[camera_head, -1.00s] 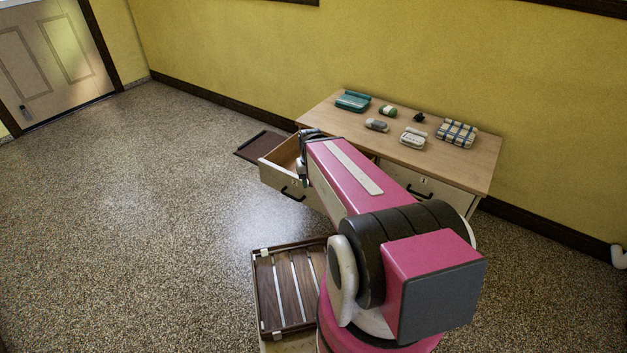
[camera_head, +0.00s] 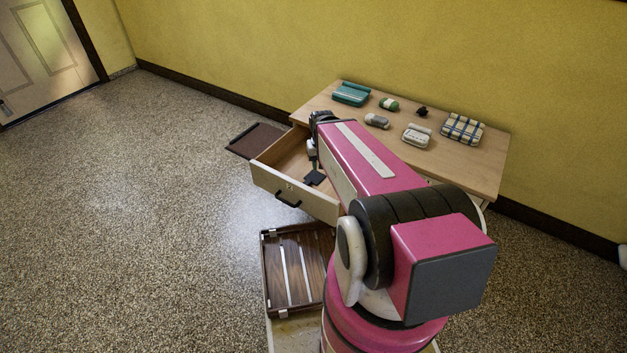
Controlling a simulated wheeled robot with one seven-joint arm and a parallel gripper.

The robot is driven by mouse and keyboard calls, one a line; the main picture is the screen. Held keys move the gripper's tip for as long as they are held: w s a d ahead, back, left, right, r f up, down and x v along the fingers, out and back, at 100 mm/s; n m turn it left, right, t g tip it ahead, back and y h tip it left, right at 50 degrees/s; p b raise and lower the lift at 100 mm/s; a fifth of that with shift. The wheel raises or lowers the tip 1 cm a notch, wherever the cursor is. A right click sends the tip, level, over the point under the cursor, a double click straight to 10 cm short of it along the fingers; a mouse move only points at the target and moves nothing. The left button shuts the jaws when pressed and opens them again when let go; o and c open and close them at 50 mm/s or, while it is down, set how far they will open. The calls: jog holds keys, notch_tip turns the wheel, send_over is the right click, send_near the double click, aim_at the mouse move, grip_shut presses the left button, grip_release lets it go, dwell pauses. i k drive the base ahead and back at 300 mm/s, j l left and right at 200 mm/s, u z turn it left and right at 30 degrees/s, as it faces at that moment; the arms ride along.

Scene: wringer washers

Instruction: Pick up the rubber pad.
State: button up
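A small flat black piece (camera_head: 315,178), which looks like the rubber pad, lies inside the open drawer (camera_head: 279,161) of the desk. My gripper (camera_head: 312,163) points down into the drawer, just above or at the far edge of the black piece. The gripper is small and partly hidden by my pink arm. I cannot tell whether its fingers are open or shut, or whether they touch the piece.
The wooden desk top (camera_head: 474,174) holds a teal box (camera_head: 351,94), a green-and-white item (camera_head: 389,104), a grey item (camera_head: 376,121), a white device (camera_head: 416,136) and a plaid bundle (camera_head: 462,129). A slatted wooden tray (camera_head: 268,282) is near my base.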

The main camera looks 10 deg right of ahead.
aim_at(315, 178)
jog(key=z, duration=3.65)
jog(key=u, duration=3.35)
jog(key=k+j+u, duration=0.15)
jog(key=j+z, duration=0.15)
jog(key=j, duration=0.2)
jog(key=k, duration=0.05)
